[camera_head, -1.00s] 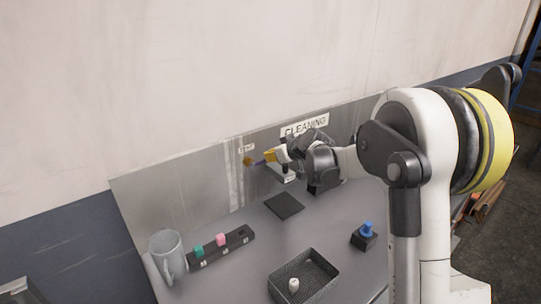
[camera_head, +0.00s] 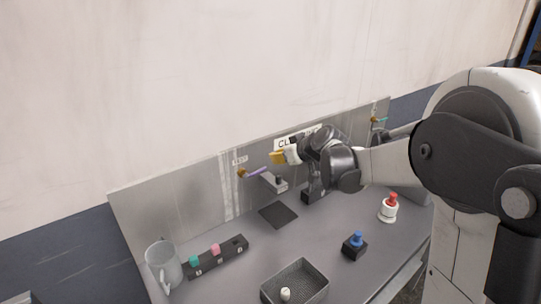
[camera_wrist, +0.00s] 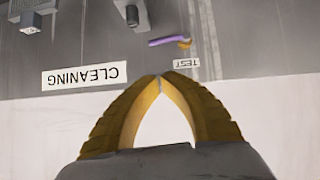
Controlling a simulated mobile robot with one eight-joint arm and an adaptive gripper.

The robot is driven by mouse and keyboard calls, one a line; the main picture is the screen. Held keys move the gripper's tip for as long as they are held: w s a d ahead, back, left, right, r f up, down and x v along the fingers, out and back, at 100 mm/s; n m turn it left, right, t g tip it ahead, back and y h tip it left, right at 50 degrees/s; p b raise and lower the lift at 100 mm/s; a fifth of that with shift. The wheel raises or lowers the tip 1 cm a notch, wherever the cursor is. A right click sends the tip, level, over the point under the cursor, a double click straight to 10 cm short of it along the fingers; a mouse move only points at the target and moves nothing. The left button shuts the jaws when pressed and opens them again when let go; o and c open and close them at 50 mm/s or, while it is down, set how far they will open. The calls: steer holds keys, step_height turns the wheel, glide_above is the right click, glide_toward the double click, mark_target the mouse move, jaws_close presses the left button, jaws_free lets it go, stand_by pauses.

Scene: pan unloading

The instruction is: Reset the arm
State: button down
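My gripper (camera_head: 281,157) is at the back panel in the head view, to the right of a purple stick with an orange end (camera_head: 256,171). In the wrist view its two yellow fingers (camera_wrist: 160,78) meet at the tips with nothing between them. The purple stick (camera_wrist: 167,40) shows there apart from the fingers, near the TEST label. My arm reaches in from the right and covers part of the CLEANING sign (camera_head: 290,141).
A grey mug (camera_head: 162,262), a black block with teal and pink pieces (camera_head: 222,258) and a mesh tray (camera_head: 318,288) stand in front. A dark mat (camera_head: 278,215) lies on the table. A blue-topped piece (camera_head: 355,243) and a red-and-white piece (camera_head: 389,207) stand at right.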

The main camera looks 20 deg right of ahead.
steer(key=shift+s+r, duration=0.25)
steer(key=shift+s, duration=0.2)
steer(key=shift+d, duration=0.1)
